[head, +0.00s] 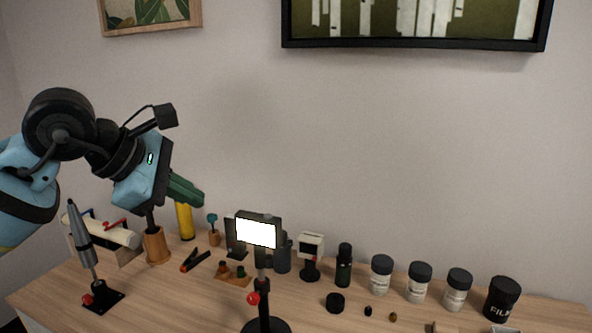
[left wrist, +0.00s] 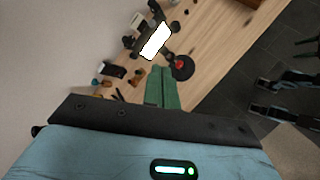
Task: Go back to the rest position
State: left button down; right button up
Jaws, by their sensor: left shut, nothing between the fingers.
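My left gripper (head: 187,190) is raised above the left part of the wooden table (head: 190,290). Its green fingers are closed together with nothing between them, and they also show in the left wrist view (left wrist: 162,88). The fingers point right, apart from the objects below. My right gripper is not visible in the head view. Dark gripper-like shapes stand over the floor at the right of the left wrist view; I cannot tell what they are.
A lit panel on a stand (head: 257,232) is at the table's middle. A grey pen-like tool on a black base (head: 82,240) stands at left. Several white jars with black lids (head: 381,274) and a black film canister (head: 502,299) line the right. The air above the table's right is free.

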pick_arm(q)
jog(key=s+d+f+n+g+h, duration=0.5)
jog(key=s+d+f+n+h, duration=0.25)
jog(key=d+f+h, duration=0.45)
jog(key=s+a+f+n+t+y, duration=0.25)
jog(key=f+n+t, duration=0.25)
jog(key=f+n, duration=0.45)
jog(key=s+a+f+n+t+y+p, duration=0.1)
jog(key=a+f+n+t+y, duration=0.4)
jog(key=n, duration=0.8)
jog(key=s+a+f+n+t+y, duration=0.1)
jog(key=a+f+n+t+y, duration=0.2)
jog(key=f+n+t, duration=0.5)
jog(key=s+a+f+n+g+y, duration=0.2)
jog(key=s+f+n+g, duration=0.3)
jog(key=s+f, duration=0.5)
jog(key=s+a+f+n+g+y, duration=0.3)
jog(key=s+f+n, duration=0.5)
jog(key=s+f, duration=0.3)
jog(key=s+g+y, duration=0.1)
jog(key=s+g, duration=0.1)
jog(key=shift+s+a+n+g+p, duration=0.3)
jog(key=shift+s+n+g+p, duration=0.05)
jog(key=shift+n+g, duration=0.05)
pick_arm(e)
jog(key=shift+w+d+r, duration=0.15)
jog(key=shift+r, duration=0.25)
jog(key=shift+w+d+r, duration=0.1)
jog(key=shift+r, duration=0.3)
